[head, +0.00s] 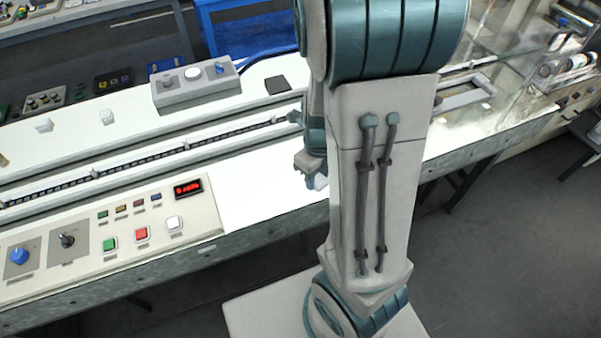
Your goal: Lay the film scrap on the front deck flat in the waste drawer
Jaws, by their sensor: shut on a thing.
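My gripper (311,166) is partly hidden behind my arm, above the front edge of the white front deck (262,191). It is shut on a small pale bluish piece (319,182) that shows just below it. This looks like the film scrap, but most of it is hidden, so its shape and lie cannot be told. No other scrap shows on the visible deck. I cannot make out the waste drawer in this view.
A control panel (112,236) with buttons and a red display lies on the left of the deck. A chain track (155,149) runs behind it. A grey button box (196,88) and a dark square (277,85) lie farther back. Clear guard panels (500,50) stand at right.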

